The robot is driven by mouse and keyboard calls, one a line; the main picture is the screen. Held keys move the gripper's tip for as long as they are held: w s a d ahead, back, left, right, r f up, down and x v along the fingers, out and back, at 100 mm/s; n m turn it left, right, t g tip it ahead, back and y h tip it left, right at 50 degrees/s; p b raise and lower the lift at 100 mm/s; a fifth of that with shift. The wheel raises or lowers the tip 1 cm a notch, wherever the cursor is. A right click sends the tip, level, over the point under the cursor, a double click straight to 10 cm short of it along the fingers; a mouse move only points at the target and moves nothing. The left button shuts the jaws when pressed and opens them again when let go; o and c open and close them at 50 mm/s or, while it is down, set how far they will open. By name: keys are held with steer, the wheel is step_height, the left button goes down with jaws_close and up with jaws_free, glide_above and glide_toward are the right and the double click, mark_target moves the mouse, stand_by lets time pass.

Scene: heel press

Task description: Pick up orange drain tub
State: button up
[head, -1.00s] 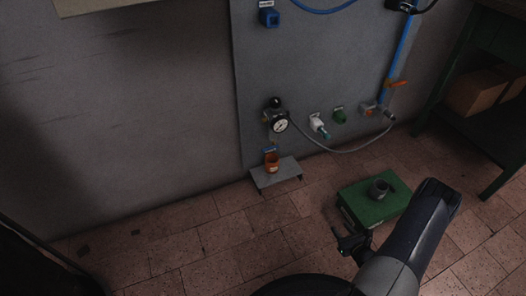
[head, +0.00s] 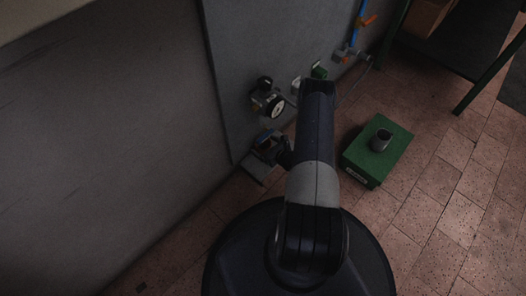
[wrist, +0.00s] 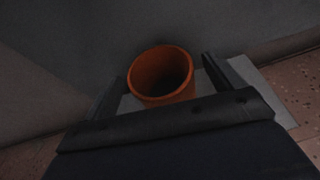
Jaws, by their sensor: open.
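The orange drain tub (wrist: 162,76) stands upright on a small grey shelf (wrist: 270,91) in the wrist view, its open mouth facing up. My gripper (wrist: 164,72) is open, with one finger on each side of the tub. The left finger looks close to its wall; I cannot tell whether either finger touches it. In the head view my gripper (head: 268,148) is at the shelf (head: 255,168) below the gauge, and only a small bit of orange shows there. My gripper hides most of the tub in that view.
A round pressure gauge (head: 276,106) and its valve sit on the grey wall panel (head: 235,60) just above the shelf. A green box (head: 362,165) with a grey cup (head: 381,140) on it stands on the floor to the right. The tiled floor around it is clear.

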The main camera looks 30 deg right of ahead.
steer(key=shift+x, duration=0.8)
steer(key=shift+c, duration=0.3)
steer(key=c, duration=1.1)
steer(key=shift+d+r, duration=0.1)
steer(key=shift+c, duration=0.2)
